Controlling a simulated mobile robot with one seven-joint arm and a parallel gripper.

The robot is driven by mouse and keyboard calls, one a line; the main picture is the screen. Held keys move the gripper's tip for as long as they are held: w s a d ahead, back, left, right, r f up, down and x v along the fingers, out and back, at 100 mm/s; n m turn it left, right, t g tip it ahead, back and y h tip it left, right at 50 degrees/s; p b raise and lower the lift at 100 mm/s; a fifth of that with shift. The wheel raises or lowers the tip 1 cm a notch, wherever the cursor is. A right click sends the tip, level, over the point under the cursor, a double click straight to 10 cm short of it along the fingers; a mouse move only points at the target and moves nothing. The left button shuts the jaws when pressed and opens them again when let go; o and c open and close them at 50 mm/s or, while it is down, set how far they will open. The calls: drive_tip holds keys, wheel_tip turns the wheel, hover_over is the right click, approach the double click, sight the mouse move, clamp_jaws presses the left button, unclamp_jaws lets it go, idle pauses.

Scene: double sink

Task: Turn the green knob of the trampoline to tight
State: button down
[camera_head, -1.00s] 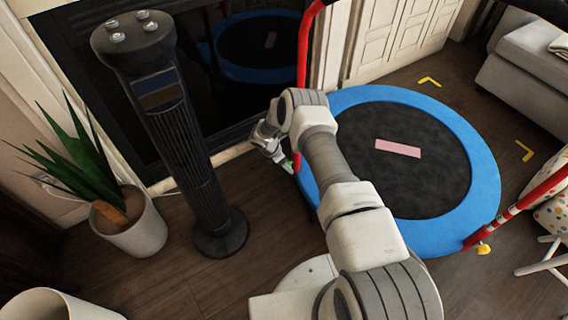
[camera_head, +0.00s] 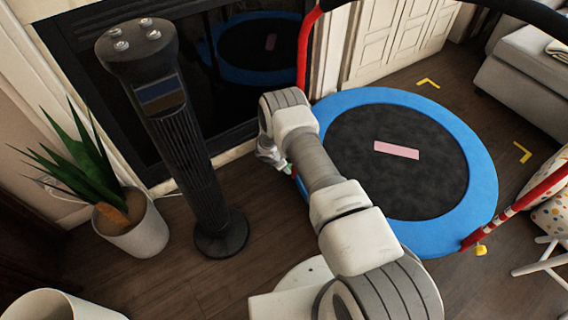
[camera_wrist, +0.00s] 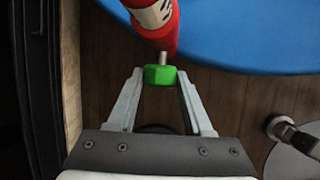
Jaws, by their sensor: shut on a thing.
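The trampoline has a blue rim (camera_head: 478,185) and a dark mat (camera_head: 400,185) with a pink patch. It stands right of my arm in the head view. The green knob (camera_wrist: 160,75) sits on a metal stem at the end of a red post (camera_wrist: 157,30) in the wrist view. My gripper (camera_wrist: 161,78) has a finger on each side of the knob and is shut on it. In the head view my gripper (camera_head: 280,162) is small, low beside the trampoline's left edge and partly hidden by my arm. Any tight marking on the knob cannot be made out.
A black tower fan (camera_head: 185,150) stands left of my gripper, with a potted plant (camera_head: 130,225) further left. A dark fireplace front (camera_head: 240,110) is behind. Bare wooden floor lies between fan and trampoline.

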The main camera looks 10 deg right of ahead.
drive_tip(key=shift+s+f+t+p, duration=0.15)
drive_tip(key=shift+s+t+p, duration=0.05)
drive_tip(key=shift+t+p, duration=0.25)
drive_tip(key=shift+p, duration=0.3)
drive_tip(key=shift+c, duration=1.5)
unclamp_jaws()
drive_tip(key=shift+w, duration=0.1)
drive_tip(key=shift+r+y, duration=0.25)
drive_tip(key=shift+y, duration=0.05)
drive_tip(key=p+v, duration=0.6)
drive_tip(key=v, duration=1.1)
drive_tip(key=shift+s+a+p, duration=0.15)
drive_tip(key=shift+s+p, duration=0.05)
drive_tip(key=shift+p, duration=0.15)
